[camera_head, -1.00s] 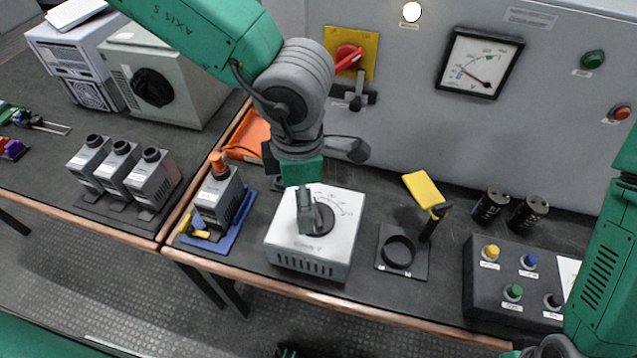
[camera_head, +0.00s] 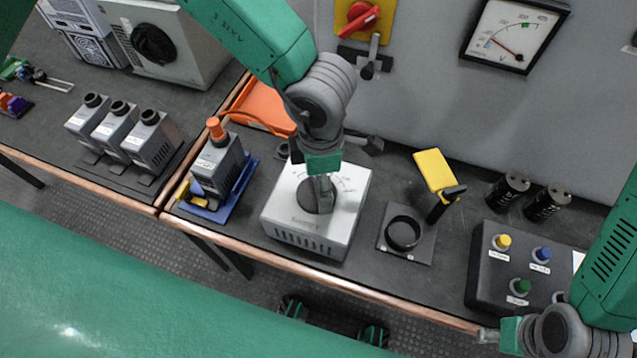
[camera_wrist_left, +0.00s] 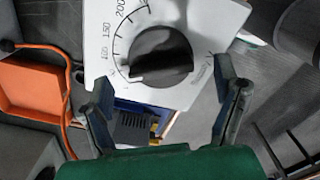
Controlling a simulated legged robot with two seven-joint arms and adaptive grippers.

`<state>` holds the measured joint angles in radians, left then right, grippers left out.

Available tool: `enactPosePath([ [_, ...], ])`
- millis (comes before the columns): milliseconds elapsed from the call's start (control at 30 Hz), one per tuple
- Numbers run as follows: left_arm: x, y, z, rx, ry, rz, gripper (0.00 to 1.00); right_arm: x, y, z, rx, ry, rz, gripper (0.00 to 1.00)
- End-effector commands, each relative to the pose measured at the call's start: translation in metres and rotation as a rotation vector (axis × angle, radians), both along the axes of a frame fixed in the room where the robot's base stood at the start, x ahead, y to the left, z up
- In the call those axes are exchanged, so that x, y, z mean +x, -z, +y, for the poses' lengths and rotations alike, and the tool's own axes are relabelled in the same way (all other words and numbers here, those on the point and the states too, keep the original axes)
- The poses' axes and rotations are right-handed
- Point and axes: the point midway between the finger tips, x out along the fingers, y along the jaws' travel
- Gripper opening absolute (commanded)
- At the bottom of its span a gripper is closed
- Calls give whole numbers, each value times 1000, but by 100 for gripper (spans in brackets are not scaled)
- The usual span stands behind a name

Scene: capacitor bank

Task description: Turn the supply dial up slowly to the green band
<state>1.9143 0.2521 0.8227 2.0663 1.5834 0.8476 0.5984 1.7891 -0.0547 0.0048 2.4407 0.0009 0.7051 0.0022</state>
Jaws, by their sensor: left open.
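The white supply box (camera_head: 346,222) stands on the bench, with a black dial (camera_head: 310,197) and a printed scale on top. In the left wrist view the dial's black knob (camera_wrist_left: 163,60) has its white mark toward the low end of the scale. My left gripper (camera_head: 322,188) is over the dial, its fingers open on either side below the knob in the wrist view; contact is unclear. The panel voltmeter (camera_head: 514,35) has a red needle left of its small green band (camera_head: 526,25). My right gripper (camera_head: 488,336) is at the bench's front right; its jaw gap is unclear.
A control box with coloured buttons (camera_head: 480,272) stands near my right arm. A yellow flap (camera_head: 434,170), a round black holder (camera_head: 404,233) and two black capacitors (camera_head: 546,204) are right of the supply box. A blue-based unit (camera_head: 217,165) stands close on its left.

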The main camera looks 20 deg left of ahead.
Motion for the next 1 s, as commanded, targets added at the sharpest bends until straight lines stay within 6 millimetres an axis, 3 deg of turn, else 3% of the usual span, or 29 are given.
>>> enactPosePath([
  [200, 0, 22, 4, -4, -1, 0, 83, 0, 3, 0, 0, 1, 0, 32],
  [533, 1, 24, 4, -4, -1, -1, 83, 0, 2, 0, 0, 0, 0, 32],
  [667, 1, 24, 3, -2, 0, -1, 37, 0, 2, 0, 0, 0, 0, 32],
  [700, 1, 24, 2, 0, 0, -1, 32, 0, 2, 0, 0, 0, 0, 32],
  [1000, 3, 23, 0, -8, 0, -4, 32, 0, 3, 0, 0, 0, 0, 32],
])
